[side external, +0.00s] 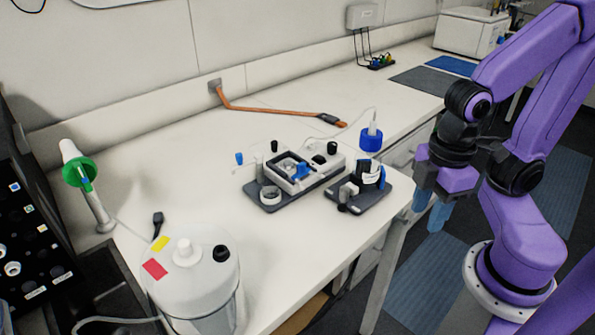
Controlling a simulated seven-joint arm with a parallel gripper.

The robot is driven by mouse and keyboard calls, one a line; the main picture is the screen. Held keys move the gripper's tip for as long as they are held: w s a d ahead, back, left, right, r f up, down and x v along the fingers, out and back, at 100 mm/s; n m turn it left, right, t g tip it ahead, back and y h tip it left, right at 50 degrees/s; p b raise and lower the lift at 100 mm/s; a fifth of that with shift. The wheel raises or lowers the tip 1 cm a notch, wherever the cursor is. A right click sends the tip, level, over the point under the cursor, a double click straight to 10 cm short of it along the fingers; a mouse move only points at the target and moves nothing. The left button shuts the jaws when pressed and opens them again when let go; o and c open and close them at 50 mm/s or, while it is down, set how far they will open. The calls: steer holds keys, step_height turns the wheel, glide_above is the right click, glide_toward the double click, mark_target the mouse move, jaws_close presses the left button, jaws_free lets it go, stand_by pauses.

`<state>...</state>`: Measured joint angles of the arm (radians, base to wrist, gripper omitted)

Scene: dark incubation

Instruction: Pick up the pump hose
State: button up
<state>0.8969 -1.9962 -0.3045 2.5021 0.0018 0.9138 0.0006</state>
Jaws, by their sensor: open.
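Several hose-like things show, and I cannot tell for sure which is the pump hose. A white tapered handpiece (70,151) sits in a green ring (80,172) on a metal stand (97,212) at the left; a thin line runs from the stand's area towards the white vessel (190,280). A thin clear tube (352,124) runs near the blue-capped bottle (371,138). An orange-brown hose or cable (268,109) runs from the wall plate along the bench back. My gripper (430,210), with blue fingers, is open and empty, beyond the bench's right edge and apart from everything.
A small device (300,168) on a dark base and a second dark base (368,200) stand mid-bench. A black panel (30,225) with knobs is at the left. White bench surface (170,165) is clear between stand and device.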

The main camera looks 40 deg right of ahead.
steer(key=shift+o, duration=0.8)
steer(key=n+t+h, duration=0.2)
steer(key=n+h, duration=0.6)
steer(key=h, duration=0.5)
glide_toward(301, 164)
steer(key=x, duration=1)
steer(key=shift+w+d+f, duration=0.1)
steer(key=shift+d, duration=0.2)
jaws_close()
